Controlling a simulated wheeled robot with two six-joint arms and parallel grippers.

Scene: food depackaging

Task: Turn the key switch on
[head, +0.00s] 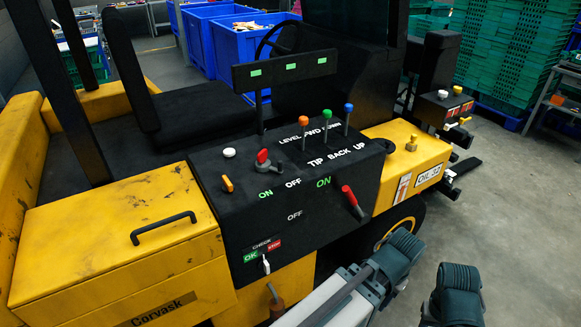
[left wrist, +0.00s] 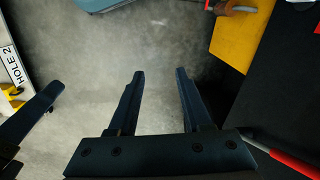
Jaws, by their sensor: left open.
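A black control panel (head: 300,215) on a yellow vehicle fills the middle of the head view. A red-handled switch (head: 263,159) on a grey base sits on its top face, above the words ON and OFF. It looks like the key switch; its exact setting is hard to read. A red lever (head: 352,200) on the front face leans between another ON and OFF; a red handle also shows in the left wrist view (left wrist: 292,162). My left gripper (left wrist: 158,74) is open and empty above the grey floor, beside the panel. My right gripper is not identifiable.
Orange (head: 303,121) and blue (head: 349,107) levers stand behind the switch. An orange knob (head: 227,184) and a white toggle (head: 266,263) are nearby. A yellow box (head: 120,240) with a black handle lies left. Open floor (head: 510,225) lies right. Blue bins (head: 225,45) stand behind.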

